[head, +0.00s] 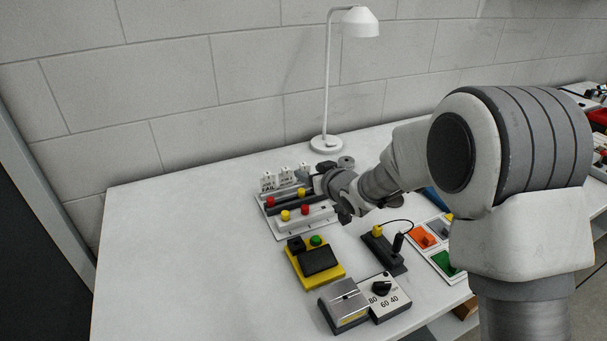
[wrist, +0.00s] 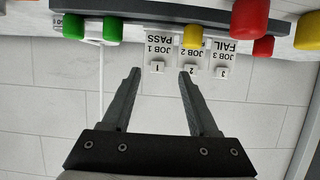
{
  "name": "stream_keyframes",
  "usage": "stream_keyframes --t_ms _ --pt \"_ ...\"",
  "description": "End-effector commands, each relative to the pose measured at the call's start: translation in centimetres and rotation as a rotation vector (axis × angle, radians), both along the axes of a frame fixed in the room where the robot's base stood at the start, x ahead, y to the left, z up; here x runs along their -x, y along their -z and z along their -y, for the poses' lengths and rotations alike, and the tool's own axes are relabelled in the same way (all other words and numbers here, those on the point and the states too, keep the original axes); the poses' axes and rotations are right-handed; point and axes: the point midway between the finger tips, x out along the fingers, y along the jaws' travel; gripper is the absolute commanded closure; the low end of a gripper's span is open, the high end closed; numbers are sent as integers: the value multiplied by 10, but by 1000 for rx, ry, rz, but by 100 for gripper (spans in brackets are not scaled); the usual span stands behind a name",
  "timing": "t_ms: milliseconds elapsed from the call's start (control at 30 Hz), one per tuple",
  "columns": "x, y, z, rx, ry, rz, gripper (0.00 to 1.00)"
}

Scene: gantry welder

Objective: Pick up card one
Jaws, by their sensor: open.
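Card one (wrist: 158,45) is a white card reading "JOB 1 PASS" with a small "1" tab. It stands in a row with card two (wrist: 186,55) and card three (wrist: 222,52), and shows upside down in the wrist view. In the head view, card one (head: 304,170) is the rightmost of the row, close to my gripper (head: 318,181). My gripper (wrist: 160,72) is open and empty. The "1" tab appears between its fingertips, and the right fingertip appears near the "2" tab. Whether the fingers reach around the card in depth, I cannot tell.
The cards stand at the back of a rack (head: 298,227) with red and yellow knobs. A yellow control box (head: 318,272), a dial box (head: 385,297) and a black device (head: 383,250) stand in front. A white lamp (head: 326,143) stands behind. The table's left side is clear.

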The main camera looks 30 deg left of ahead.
Motion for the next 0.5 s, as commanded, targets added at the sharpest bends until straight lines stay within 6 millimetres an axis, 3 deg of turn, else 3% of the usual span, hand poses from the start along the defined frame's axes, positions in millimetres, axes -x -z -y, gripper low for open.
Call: stream_keyframes --t_ms 500 --pt "-32 10 -34 1 -1 -1 40"
